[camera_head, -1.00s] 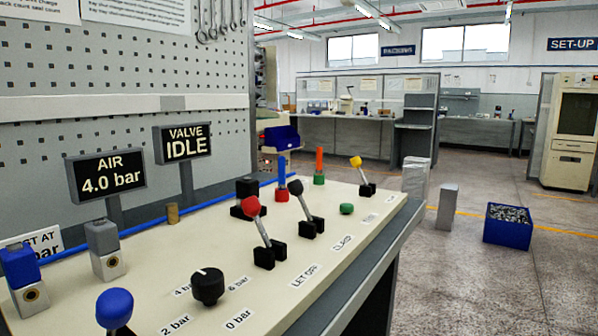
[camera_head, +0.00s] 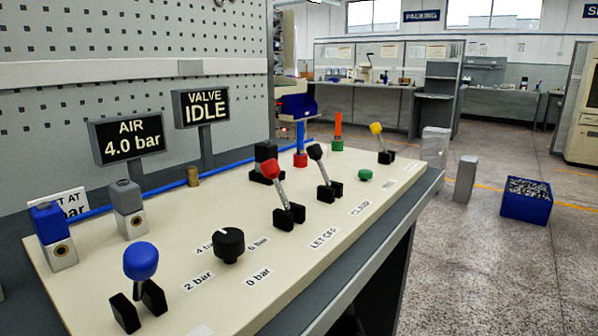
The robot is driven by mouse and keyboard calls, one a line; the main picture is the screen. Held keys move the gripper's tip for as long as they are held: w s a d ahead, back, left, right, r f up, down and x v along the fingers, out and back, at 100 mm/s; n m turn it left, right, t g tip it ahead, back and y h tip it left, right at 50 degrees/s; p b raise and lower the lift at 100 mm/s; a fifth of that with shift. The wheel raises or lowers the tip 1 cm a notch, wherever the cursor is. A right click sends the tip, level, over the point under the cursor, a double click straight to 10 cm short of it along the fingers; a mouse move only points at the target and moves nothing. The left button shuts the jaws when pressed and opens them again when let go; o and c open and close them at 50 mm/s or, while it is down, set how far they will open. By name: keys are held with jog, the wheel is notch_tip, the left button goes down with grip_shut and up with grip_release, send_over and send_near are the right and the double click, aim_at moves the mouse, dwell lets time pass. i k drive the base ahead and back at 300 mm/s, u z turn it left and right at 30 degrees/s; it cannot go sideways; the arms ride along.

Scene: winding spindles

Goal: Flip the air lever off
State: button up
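A blue-knobbed lever (camera_head: 141,262) stands in a black bracket at the near left of the cream panel (camera_head: 330,245). A red-knobbed lever (camera_head: 272,170), a black-knobbed lever (camera_head: 318,152) and a yellow-knobbed lever (camera_head: 377,129) stand farther back to the right, each in a black bracket. The label by the blue lever is cut off at the bottom edge, so I cannot read which lever is for air. The air display (camera_head: 131,136) reads "AIR 4.0 bar". My gripper is not in view.
A black dial (camera_head: 229,245) with bar labels sits between the blue and red levers. The valve display (camera_head: 201,108) reads "VALVE IDLE". Two fittings (camera_head: 127,208) and (camera_head: 53,236), topped grey and blue, stand at the left. Open floor with a blue crate (camera_head: 527,200) lies right.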

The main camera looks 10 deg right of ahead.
aim_at(141, 259)
jog(key=u, duration=4.55)
jog(key=i, duration=0.1)
jog(key=z, duration=3.05)
